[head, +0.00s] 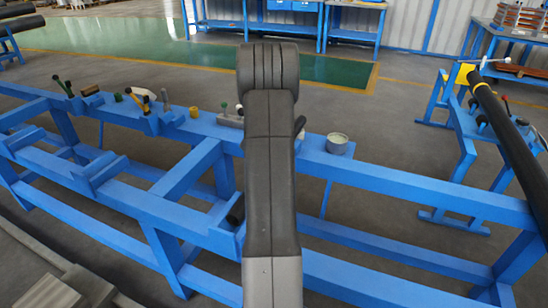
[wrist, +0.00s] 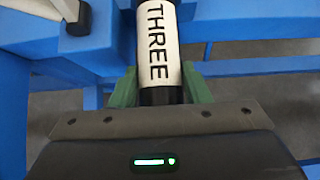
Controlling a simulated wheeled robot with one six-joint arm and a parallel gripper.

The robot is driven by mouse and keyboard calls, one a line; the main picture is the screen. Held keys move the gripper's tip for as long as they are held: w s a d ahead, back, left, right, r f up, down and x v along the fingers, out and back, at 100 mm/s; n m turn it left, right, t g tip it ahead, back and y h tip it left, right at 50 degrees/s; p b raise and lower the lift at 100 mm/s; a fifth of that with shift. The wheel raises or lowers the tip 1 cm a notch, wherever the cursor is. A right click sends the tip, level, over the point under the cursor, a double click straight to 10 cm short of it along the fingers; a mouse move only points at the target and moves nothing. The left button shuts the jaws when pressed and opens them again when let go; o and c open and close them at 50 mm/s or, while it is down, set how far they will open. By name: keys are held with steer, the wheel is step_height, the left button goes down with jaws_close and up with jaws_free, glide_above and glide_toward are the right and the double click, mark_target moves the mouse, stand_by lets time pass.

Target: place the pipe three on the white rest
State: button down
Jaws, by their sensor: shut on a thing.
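Pipe three (wrist: 158,45) is a black cylinder with a white band lettered THREE, in the wrist view. My gripper (wrist: 160,88) is shut on it, with one green finger on each side just below the band. A blue surface lies behind and beside the pipe; I cannot tell whether the pipe touches it. In the head view my arm hides the gripper. A short dark cylinder end (head: 236,213) shows left of my arm by the lower blue rail; I cannot tell whether it is pipe three. I cannot make out the white rest for certain.
A blue frame (head: 395,180) with rails runs across the head view. Hand tools (head: 145,98) and a metal can (head: 337,143) stand on its upper rail. A long black pipe (head: 510,140) slants at the right. A pale, dark-ended object (wrist: 70,12) shows in the wrist view.

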steer(key=c, duration=0.8)
jaws_free()
steer(key=shift+r, duration=0.1)
steer(key=shift+s+r, duration=0.15)
steer(key=shift+r, duration=0.05)
steer(key=p+v, duration=0.2)
steer(key=v, duration=0.9)
steer(key=shift+s+a+r, duration=0.1)
steer(key=shift+s+r, duration=0.05)
steer(key=shift+s, duration=0.15)
